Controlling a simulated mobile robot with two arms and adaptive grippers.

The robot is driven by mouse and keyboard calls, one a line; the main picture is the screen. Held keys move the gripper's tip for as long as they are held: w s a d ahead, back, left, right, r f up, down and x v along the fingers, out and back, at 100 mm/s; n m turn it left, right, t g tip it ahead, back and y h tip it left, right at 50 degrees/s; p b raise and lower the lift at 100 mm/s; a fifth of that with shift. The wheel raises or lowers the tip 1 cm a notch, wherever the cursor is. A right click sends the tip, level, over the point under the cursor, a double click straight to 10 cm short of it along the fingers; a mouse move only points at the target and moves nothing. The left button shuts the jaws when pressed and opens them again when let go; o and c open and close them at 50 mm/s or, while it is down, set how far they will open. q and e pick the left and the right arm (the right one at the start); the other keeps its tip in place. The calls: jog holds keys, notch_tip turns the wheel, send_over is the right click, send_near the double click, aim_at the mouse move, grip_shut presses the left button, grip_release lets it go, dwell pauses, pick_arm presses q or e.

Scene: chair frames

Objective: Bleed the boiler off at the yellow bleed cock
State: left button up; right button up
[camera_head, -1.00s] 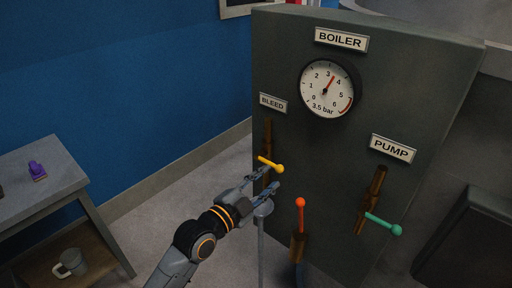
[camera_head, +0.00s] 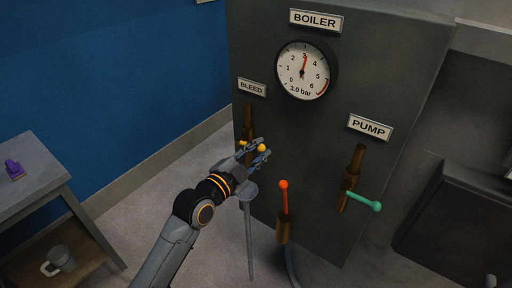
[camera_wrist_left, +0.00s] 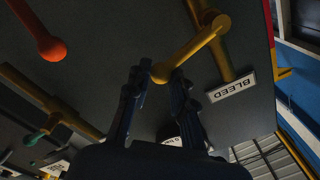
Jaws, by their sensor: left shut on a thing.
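The yellow bleed cock (camera_head: 262,147) sits on a brown vertical pipe under the BLEED sign (camera_head: 251,88). Its lever sticks out from the boiler front, crosswise to the pipe. My left gripper (camera_head: 258,152) is shut on the ball end of this lever. In the left wrist view the yellow lever (camera_wrist_left: 196,42) runs down to its ball between the fingertips of my left gripper (camera_wrist_left: 161,76). The boiler gauge (camera_head: 303,70) reads 3.0 bar, its needle pointing nearly straight up. My right gripper is not in view.
A red-knobbed lever (camera_head: 284,200) stands upright right of my left gripper. A green lever (camera_head: 362,200) sticks out under the PUMP sign (camera_head: 370,127). A grey funnel-topped pipe (camera_head: 249,225) stands below the gripper. A table (camera_head: 38,198) is at left.

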pick_arm(q)
jog(key=shift+w+a+r, duration=0.1)
jog(key=shift+a+r, duration=0.1)
jog(key=shift+r, duration=0.2)
jog(key=shift+w+a+r+p, duration=0.15)
jog(key=shift+a+r+p, duration=0.1)
jog(key=shift+r+p, duration=0.15)
jog(key=shift+w+a+r+p, duration=0.15)
jog(key=shift+a+r+p, duration=0.1)
jog(key=shift+r, duration=0.25)
jog(key=shift+w+a+r+p, duration=0.35)
jog(key=shift+a+r, duration=0.2)
jog(key=shift+r, duration=0.3)
jog(key=shift+w+a+r, duration=0.55)
jog(key=shift+w+a, duration=0.05)
jog(key=shift+a, duration=0.15)
